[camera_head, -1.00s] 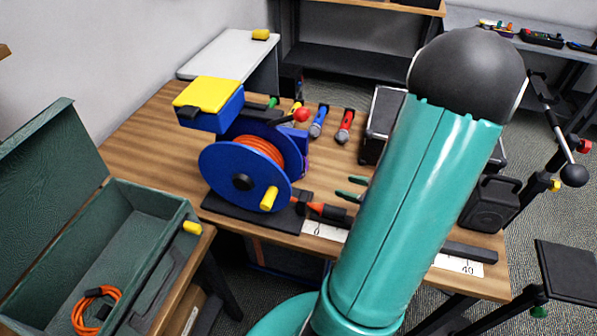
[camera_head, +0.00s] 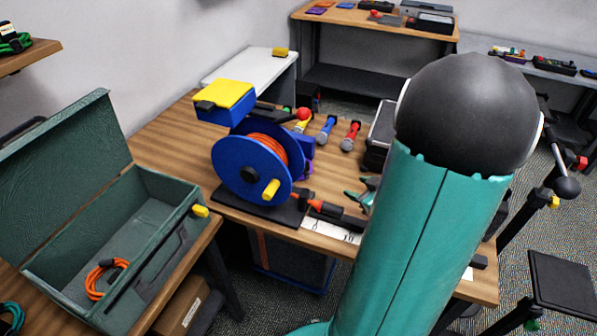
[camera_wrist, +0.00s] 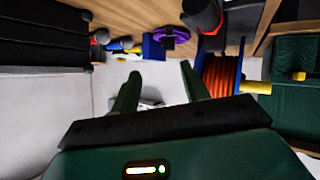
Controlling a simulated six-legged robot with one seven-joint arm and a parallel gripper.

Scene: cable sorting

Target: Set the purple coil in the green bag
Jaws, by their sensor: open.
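The purple coil (camera_wrist: 175,34) lies on the wooden table beside the blue reel in the wrist view. In the head view only a purple sliver (camera_head: 308,167) shows behind the reel. The green bag (camera_head: 160,253) looks like a case with its lid open, at the left in the head view. An orange cable (camera_head: 103,279) lies inside it. Its green side shows at the right of the wrist view (camera_wrist: 296,105). My gripper (camera_wrist: 158,80) is open, with nothing between its fingers. In the head view its fingertips (camera_head: 357,192) show right of the reel, partly hidden by my arm.
The blue cable reel (camera_head: 240,170) with orange cable stands between the purple coil and the green bag. A yellow-lidded blue box (camera_head: 225,100), a blue microphone (camera_head: 325,130) and a red microphone (camera_head: 350,136) are nearby. A black case (camera_head: 378,145) sits behind my arm.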

